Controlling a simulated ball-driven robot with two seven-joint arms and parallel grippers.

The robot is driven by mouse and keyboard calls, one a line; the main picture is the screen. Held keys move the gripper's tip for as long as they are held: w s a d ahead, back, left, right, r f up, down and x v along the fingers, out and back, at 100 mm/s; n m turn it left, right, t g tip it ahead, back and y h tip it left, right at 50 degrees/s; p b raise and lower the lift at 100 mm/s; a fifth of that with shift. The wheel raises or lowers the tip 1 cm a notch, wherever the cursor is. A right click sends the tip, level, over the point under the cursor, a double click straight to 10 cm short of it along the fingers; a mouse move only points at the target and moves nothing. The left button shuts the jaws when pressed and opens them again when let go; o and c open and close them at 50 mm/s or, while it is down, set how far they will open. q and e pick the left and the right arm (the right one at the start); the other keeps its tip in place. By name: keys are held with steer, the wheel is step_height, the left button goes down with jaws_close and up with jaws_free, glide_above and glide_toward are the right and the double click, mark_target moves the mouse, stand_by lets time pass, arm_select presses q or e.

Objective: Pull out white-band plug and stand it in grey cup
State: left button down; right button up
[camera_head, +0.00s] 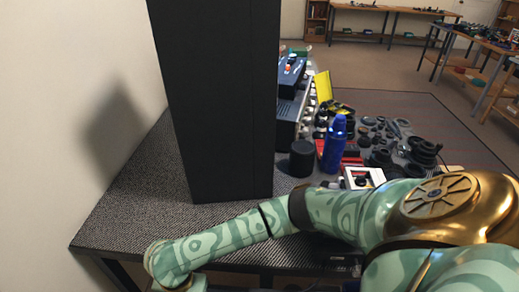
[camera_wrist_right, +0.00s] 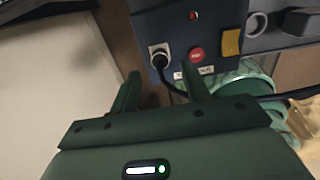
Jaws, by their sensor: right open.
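A black plug (camera_wrist_right: 160,60) sits in a square silver socket on a dark blue panel (camera_wrist_right: 150,22) in the right wrist view. A black cable runs from it down and to the right. I cannot make out a white band on it. My right gripper (camera_wrist_right: 160,76) is open and empty, its two fingers pointing at the panel with the plug just beyond and between their tips. I cannot make out a grey cup in either view. A dark cylinder (camera_head: 301,158) stands on the table in the head view. My left gripper is not in view.
A red button (camera_wrist_right: 197,54), a yellow switch (camera_wrist_right: 231,42) and a red light (camera_wrist_right: 193,15) are beside the plug. A tall black cabinet (camera_head: 222,100) blocks much of the table (camera_head: 130,215). A blue bottle (camera_head: 335,147) and several dark round parts crowd the table's right side.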

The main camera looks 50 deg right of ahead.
step_height(320, 180, down, 2)
steer(key=shift+f+b, duration=0.15)
steer(key=shift+b, duration=0.5)
steer(key=shift+f, duration=1.5)
arm_select(q)
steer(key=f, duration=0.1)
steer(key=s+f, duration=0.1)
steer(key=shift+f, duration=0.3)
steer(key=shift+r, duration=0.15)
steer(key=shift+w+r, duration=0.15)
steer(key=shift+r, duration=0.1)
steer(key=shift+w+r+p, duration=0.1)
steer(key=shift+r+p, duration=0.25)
steer(key=shift+p, duration=0.25)
